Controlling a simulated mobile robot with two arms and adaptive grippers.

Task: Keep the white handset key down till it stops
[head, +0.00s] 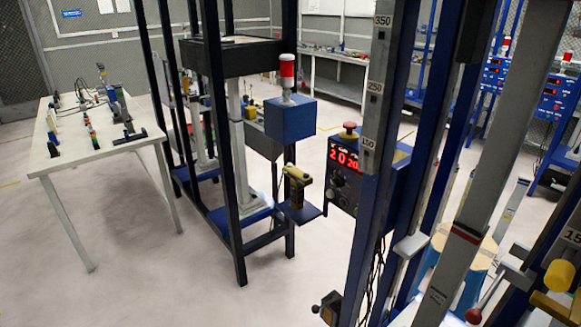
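A yellow and black hand-held device (297,186), perhaps the handset, stands upright on a small blue shelf (302,212) at the middle of the head view. It is small in the picture, and I cannot make out a white key on it. Beside it is a dark control box (345,185) with a red lit display and a red mushroom button on top. A blue post partly hides this box on its right. Neither of my grippers is in view.
Blue frame posts with a scale (373,90) stand close on the right. A red-ball lever (474,315) is at the lower right. A white table (100,150) with small parts stands on the left. Floor (190,275) is clear at the lower left and middle.

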